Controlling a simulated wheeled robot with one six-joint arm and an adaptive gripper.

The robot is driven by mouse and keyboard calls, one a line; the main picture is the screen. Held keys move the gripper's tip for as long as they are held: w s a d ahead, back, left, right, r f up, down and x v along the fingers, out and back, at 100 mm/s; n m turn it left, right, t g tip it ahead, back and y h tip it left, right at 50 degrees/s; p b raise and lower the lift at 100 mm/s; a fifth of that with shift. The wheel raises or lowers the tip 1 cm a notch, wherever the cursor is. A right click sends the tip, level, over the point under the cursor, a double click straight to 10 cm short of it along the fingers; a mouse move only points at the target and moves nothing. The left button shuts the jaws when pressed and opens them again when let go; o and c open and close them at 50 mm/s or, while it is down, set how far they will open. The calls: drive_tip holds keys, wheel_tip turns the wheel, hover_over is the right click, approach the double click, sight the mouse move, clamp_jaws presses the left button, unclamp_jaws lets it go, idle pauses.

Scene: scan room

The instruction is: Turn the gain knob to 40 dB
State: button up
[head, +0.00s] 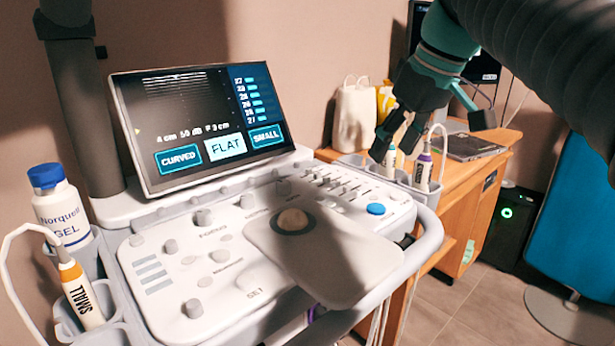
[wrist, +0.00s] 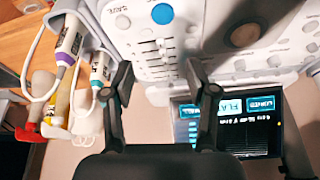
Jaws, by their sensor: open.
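The ultrasound console (head: 135,262) carries several grey knobs, such as one knob (head: 203,217) at the upper left of its panel, and a blue round control (head: 376,208) at the right. The labels are too small to tell which is the gain knob. The screen (head: 185,105) seems to read 50 dB. My gripper (head: 394,150) is open and empty, above the panel's far right corner and apart from the controls. In the wrist view, my gripper (wrist: 158,72) shows the sliders (wrist: 155,62) between and beyond its fingers, with the blue control (wrist: 162,13) further off.
Probes stand in holders at the console's right, including a purple-ringed one (head: 423,170). A gel bottle (head: 62,208) and an orange-ringed probe (head: 80,290) are at the left. A wooden desk (head: 490,150) stands behind right. The space above the panel is clear.

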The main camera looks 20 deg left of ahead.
drive_tip(key=w+a+r+n+g, duration=0.1)
drive_tip(key=w+a+r+n, duration=0.15)
drive_tip(key=a, duration=0.35)
drive_tip(key=n+g, duration=0.2)
drive_tip(key=n, duration=0.3)
approach(282, 182)
drive_tip(key=shift+m+y, duration=0.25)
drive_tip(key=shift+y, duration=0.05)
drive_tip(key=x, duration=0.8)
drive_tip(key=shift+f, duration=0.45)
clamp_jaws()
drive_tip(key=shift+d, duration=0.25)
drive_tip(key=shift+s+a, duration=0.1)
drive_tip(key=shift+a, duration=0.05)
